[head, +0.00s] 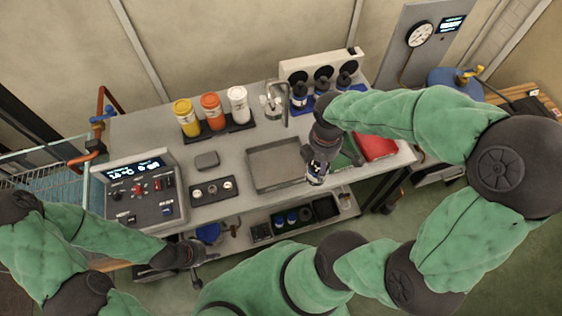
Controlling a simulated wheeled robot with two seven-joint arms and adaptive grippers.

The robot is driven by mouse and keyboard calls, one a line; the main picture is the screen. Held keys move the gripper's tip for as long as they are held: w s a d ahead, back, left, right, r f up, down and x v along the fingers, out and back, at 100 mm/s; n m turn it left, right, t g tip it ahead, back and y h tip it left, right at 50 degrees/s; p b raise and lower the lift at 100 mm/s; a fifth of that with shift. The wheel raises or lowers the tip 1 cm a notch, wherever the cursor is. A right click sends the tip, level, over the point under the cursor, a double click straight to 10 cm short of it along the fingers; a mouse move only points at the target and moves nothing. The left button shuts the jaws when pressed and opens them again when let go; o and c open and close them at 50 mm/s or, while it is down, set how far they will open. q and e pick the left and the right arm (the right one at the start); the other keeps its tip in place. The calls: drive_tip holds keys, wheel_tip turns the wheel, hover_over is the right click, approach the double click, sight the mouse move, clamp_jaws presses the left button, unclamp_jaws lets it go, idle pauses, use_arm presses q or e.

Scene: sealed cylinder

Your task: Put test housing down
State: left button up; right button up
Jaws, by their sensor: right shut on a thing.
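My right gripper (318,158) points down over the worktable, beside the right edge of the shallow grey tray (262,180). It is shut on a small metallic, blue-marked piece, which I take to be the test housing (315,180). The fingers hide much of it. I cannot tell whether its lower end touches the surface. My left gripper (207,254) is low at the front of the table, away from the housing. It is small and dark, and its finger opening is unclear.
A control box (139,190) stands at the table's left. Yellow, orange and white bottles (211,112) stand in a black rack at the back. A blue-based rack (322,88) is behind the gripper. A red item (376,143) lies at right. A grey block (207,160) sits left of the tray.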

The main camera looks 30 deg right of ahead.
drive_tip(key=shift+w+a+f+b, duration=0.35)
drive_tip(key=shift+w+f+b, duration=0.2)
drive_tip(key=shift+w+f, duration=1.4)
drive_tip(key=shift+w+a+f+b, duration=0.3)
drive_tip(key=shift+w+f+b, duration=0.25)
drive_tip(key=shift+w+f, duration=1.45)
drive_tip(key=shift+w+a+f+b, duration=0.35)
drive_tip(key=shift+w+f+b, duration=0.2)
drive_tip(key=shift+w+f, duration=1.4)
drive_tip(key=shift+s+f, duration=0.15)
drive_tip(key=shift+f, duration=0.15)
drive_tip(key=o, duration=1.6)
drive_tip(key=shift+r, duration=0.15)
wheel_tip(320, 180, up, 12)
drive_tip(key=p, duration=0.2)
drive_tip(key=shift+p, duration=0.35)
